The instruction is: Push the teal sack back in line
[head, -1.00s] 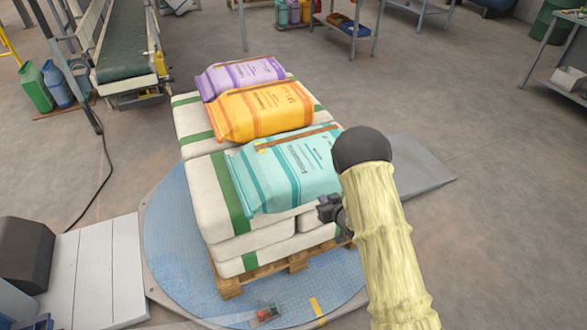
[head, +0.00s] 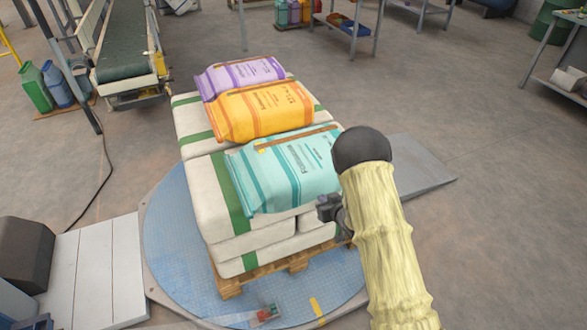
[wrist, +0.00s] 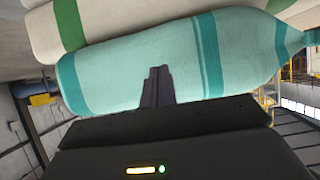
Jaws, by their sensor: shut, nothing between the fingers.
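The teal sack (head: 290,172) lies on top of the stacked white sacks, nearest to me in a row of three. Its near side sticks out over the white sacks' edge, beyond the orange sack (head: 262,112) and the purple sack (head: 240,76). My gripper (head: 330,208) is at the teal sack's near right side, partly hidden by my sleeved arm. In the wrist view the shut fingers (wrist: 156,86) stand against or just in front of the teal sack (wrist: 140,65), with nothing held. I cannot tell whether they touch it.
The white sacks (head: 215,200) rest on a wooden pallet (head: 230,283) on a round blue plate (head: 175,255). A grey ramp (head: 415,165) lies to the right. A conveyor (head: 125,45) stands at the back left. Open floor (head: 470,240) is on the right.

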